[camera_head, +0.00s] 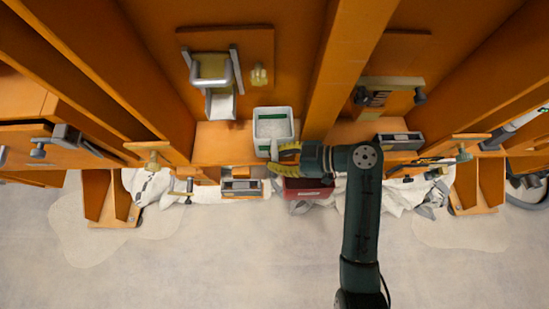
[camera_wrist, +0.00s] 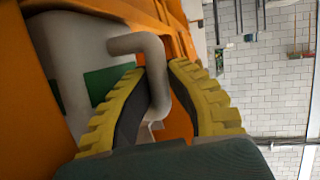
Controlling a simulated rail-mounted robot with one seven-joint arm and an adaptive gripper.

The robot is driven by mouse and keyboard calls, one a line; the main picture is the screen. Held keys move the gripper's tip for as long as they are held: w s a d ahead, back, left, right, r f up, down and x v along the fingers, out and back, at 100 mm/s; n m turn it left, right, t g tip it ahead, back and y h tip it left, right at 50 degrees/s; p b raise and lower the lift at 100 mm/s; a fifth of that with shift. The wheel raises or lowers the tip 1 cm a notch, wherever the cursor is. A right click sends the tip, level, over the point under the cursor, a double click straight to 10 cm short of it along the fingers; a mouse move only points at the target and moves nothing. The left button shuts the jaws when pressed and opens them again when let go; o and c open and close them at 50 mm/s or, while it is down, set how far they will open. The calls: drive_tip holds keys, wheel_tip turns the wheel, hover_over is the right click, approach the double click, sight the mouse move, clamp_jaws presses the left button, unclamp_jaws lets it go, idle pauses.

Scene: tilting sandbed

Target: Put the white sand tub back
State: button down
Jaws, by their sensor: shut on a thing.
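The white sand tub (camera_head: 259,131), with green patches and pale sand inside, shows upright from above over the orange ledge in the head view. I cannot tell whether it rests on the ledge or hangs just above it. My gripper (camera_head: 281,158), with yellow ribbed fingers, is at the tub's near right side. In the wrist view, my gripper (camera_wrist: 155,75) is shut on the tub's bent grey handle (camera_wrist: 157,88), one finger on each side. The white tub wall (camera_wrist: 75,55) fills the left of that view. The tub's underside is hidden.
The orange ledge (camera_head: 215,142) has bare room left of the tub. A metal chute (camera_head: 211,72) is on the back panel, beside a small pale knob (camera_head: 259,76). An orange upright beam (camera_head: 335,85) stands to the right. A dark red box (camera_head: 306,190) sits below my gripper.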

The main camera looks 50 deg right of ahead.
drive_tip(key=c, duration=1.1)
unclamp_jaws()
drive_tip(key=shift+c, duration=0.2)
drive_tip(key=shift+r, duration=0.1)
drive_tip(key=p+v, duration=0.1)
drive_tip(key=v, duration=1.1)
